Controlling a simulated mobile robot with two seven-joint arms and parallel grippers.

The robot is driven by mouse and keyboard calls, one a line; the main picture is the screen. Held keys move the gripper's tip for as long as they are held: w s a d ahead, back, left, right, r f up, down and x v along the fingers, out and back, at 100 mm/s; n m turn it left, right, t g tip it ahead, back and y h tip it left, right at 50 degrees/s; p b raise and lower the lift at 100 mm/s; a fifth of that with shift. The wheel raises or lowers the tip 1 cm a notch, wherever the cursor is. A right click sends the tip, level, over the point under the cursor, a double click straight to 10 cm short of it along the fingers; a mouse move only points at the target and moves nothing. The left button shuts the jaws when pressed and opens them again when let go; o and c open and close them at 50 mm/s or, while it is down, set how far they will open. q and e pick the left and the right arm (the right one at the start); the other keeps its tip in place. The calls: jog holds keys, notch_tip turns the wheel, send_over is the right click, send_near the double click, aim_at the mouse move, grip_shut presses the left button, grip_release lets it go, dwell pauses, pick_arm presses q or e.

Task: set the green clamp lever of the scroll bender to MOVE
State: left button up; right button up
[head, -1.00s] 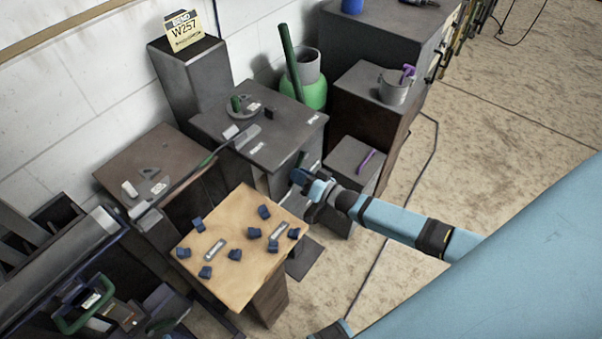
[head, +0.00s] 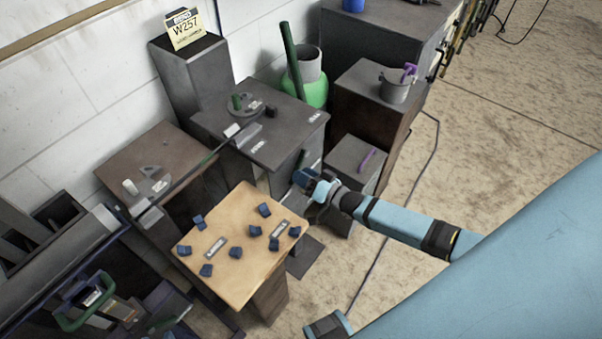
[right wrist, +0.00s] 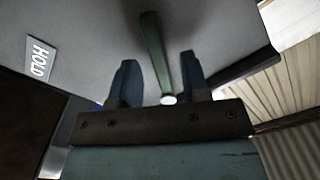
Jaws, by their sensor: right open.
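The scroll bender is a grey bench (head: 285,135) with a round plate and a green post (head: 237,101) on top. Its green clamp lever (head: 302,157) shows small and dark on the bench's front side, just above my right gripper (head: 303,177). In the right wrist view the green lever (right wrist: 154,50) with a pale end runs between the two open fingers of my right gripper (right wrist: 160,85). Gaps show on both sides, the right finger being nearer. A HOLD label (right wrist: 40,60) is on the grey face to the left; no MOVE label is readable.
A wooden-topped stand (head: 232,270) with several dark blue blocks stands in front of the bender. A low grey cabinet (head: 350,155) with a purple tool (head: 367,160) is right of my gripper. A long bar (head: 185,180) spans from the left bench to the bender. Floor is open at right.

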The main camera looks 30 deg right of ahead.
jog(key=v, duration=1.2)
jog(key=shift+s, duration=0.2)
